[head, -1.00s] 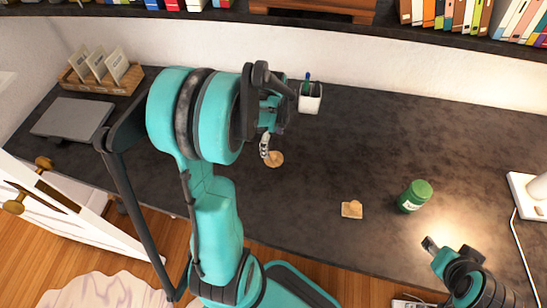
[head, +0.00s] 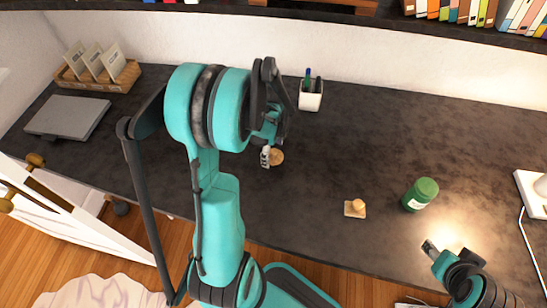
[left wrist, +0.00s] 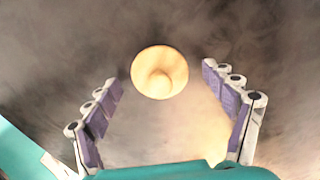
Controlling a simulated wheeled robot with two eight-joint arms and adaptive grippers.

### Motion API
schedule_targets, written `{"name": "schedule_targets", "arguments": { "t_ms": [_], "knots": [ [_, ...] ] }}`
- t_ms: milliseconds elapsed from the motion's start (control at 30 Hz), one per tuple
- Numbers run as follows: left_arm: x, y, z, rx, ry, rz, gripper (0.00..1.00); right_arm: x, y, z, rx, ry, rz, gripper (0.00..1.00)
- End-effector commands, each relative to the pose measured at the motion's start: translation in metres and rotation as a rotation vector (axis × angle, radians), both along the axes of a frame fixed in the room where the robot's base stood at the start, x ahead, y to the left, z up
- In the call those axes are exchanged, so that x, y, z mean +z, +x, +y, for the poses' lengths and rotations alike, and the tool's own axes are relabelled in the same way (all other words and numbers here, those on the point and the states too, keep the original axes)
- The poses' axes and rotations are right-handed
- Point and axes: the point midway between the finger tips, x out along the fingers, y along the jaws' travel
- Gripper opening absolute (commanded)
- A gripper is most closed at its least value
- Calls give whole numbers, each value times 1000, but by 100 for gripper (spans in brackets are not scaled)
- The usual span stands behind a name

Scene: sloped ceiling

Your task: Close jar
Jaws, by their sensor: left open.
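A round tan wooden lid with a centre knob lies on the dark counter (head: 340,130). This round lid (left wrist: 160,73) shows in full in the left wrist view, and partly behind a finger in the head view (head: 278,157). My left gripper (head: 268,150) is open above it, its fingers on either side and apart from it in the wrist view. A square wooden lid with a round knob (head: 355,208) lies further right.
A white pen cup (head: 310,97) stands behind my left gripper. A closed grey laptop (head: 68,117) and a wooden card holder (head: 98,78) are at the left. A white lamp base (head: 535,195) with a cord is at the right edge.

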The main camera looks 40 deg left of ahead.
Motion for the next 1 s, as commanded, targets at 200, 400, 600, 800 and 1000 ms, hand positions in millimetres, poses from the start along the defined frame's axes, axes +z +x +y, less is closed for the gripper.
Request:
{"name": "schedule_targets", "arguments": {
  "t_ms": [200, 400, 600, 800, 1000],
  "knots": [
    [2, 0, 0, 0, 0, 0, 84, 2, 0, 0, 0, 0, 0, 48],
    [2, 0, 0, 0, 0, 0, 39, 1, 0, 0, 0, 0, 0, 48],
    [1, 0, 0, 0, 0, 0, 7, 1, 0, 0, 0, 0, 0, 48],
    [1, -1, 0, 0, 0, 0, 2, 1, 0, 0, 0, 0, 0, 48],
    [0, -1, 0, 0, 0, 1, 0, 1, 0, 0, 0, 0, 0, 48]
  ]
}}
